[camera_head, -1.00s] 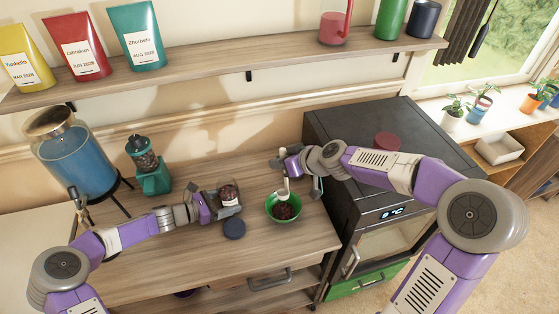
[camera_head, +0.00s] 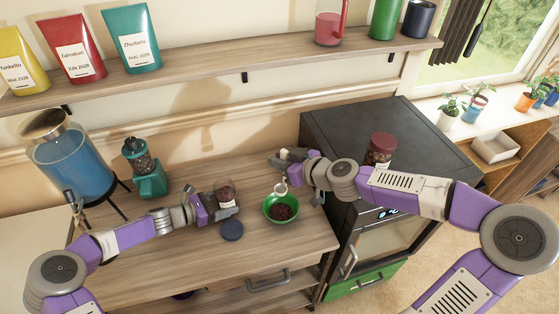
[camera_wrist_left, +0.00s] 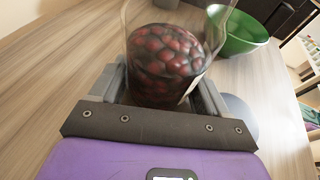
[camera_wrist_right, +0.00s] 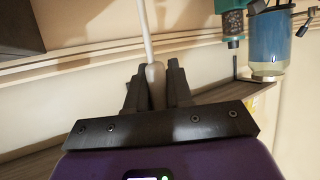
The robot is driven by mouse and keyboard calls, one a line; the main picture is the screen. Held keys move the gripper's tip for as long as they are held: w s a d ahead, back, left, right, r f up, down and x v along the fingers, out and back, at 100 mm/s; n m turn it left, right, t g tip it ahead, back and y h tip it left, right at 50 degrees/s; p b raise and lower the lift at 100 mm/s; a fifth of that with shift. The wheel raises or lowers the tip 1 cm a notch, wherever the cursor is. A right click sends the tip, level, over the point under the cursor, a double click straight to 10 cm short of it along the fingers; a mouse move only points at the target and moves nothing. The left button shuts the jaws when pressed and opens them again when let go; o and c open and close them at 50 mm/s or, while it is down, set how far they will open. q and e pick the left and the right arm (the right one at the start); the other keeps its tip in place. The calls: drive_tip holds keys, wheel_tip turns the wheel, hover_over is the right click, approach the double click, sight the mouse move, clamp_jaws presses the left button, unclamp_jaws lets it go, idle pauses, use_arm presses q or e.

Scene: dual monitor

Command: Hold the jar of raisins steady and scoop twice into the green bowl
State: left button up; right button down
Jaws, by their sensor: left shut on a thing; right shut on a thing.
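The clear jar of raisins (camera_head: 226,194) stands open on the wooden counter, and my left gripper (camera_head: 207,211) is shut around it. In the left wrist view the jar (camera_wrist_left: 165,60) sits between the fingers with dark red raisins inside. The green bowl (camera_head: 268,216) stands just right of the jar and holds a dark heap of raisins (camera_head: 282,211); its side also shows in the left wrist view (camera_wrist_left: 238,35). My right gripper (camera_head: 297,166) is shut on the scoop's handle (camera_wrist_right: 155,85). The pale scoop (camera_head: 281,188) hangs just above the bowl's far rim; its contents cannot be told.
A dark blue lid (camera_head: 232,230) lies in front of the jar. A green grinder (camera_head: 147,175) and a blue-filled dispenser (camera_head: 74,162) stand at the left. The dark oven (camera_head: 350,120), with a red-lidded jar (camera_head: 381,150) on top, stands right of the counter. A shelf (camera_head: 230,70) runs above.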

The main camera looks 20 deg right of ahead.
idle(0.4)
drive_tip(key=w+a+r, duration=0.2)
drive_tip(key=w+a, duration=0.2)
drive_tip(key=a, duration=0.4)
drive_tip(key=w+a+r, duration=0.1)
drive_tip(key=w+a, duration=0.3)
drive_tip(key=a, duration=0.4)
wheel_tip(320, 180, down, 12)
idle(1.2)
drive_tip(key=shift+s+d, duration=0.1)
drive_tip(key=shift+r, duration=0.1)
idle(0.6)
wheel_tip(320, 180, up, 13)
idle(1.4)
